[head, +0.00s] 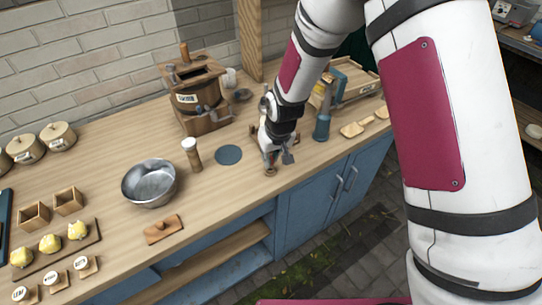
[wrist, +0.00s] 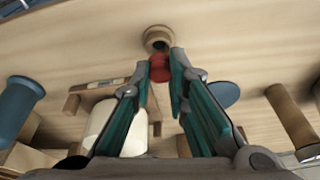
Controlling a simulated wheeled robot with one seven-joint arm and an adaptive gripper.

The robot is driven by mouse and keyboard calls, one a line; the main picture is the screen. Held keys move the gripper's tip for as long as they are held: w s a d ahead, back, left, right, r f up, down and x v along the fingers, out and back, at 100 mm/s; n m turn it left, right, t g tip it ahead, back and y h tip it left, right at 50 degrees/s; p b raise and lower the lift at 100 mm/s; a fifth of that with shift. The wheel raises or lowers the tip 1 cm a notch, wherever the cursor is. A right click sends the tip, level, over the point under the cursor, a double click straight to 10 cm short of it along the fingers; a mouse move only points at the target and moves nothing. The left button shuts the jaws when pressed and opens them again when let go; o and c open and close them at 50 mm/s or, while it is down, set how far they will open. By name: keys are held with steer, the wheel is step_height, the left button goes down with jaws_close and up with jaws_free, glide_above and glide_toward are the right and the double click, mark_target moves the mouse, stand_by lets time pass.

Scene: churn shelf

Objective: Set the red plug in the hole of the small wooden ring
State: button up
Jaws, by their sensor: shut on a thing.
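The small wooden ring (wrist: 157,36) lies on the counter with a dark hole, just beyond my fingertips in the wrist view. It also shows as a small round piece in the head view (head: 270,172), near the counter's front edge. My gripper (wrist: 160,76) is shut on the red plug (wrist: 159,66), held between the teal fingertips. In the picture the plug sits right beside the ring's near edge, not in the hole. Its height above the counter is hard to tell. In the head view my gripper (head: 272,157) hangs just above the ring, and the plug is not clearly visible there.
A blue-grey disc (head: 228,155), a wooden mill (head: 192,154) and a metal bowl (head: 149,183) stand to the left. A wooden churn (head: 191,98) is behind. A blue bottle (head: 322,126) stands to the right. The counter around the ring is clear.

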steer(key=shift+f+b, duration=0.4)
steer(key=shift+f, duration=0.85)
steer(key=shift+r, duration=0.1)
stand_by(0.4)
steer(key=o, duration=0.8)
steer(key=c, duration=0.4)
steer(key=shift+r, duration=0.1)
steer(key=p+v, duration=0.3)
steer(key=v, duration=0.4)
stand_by(0.8)
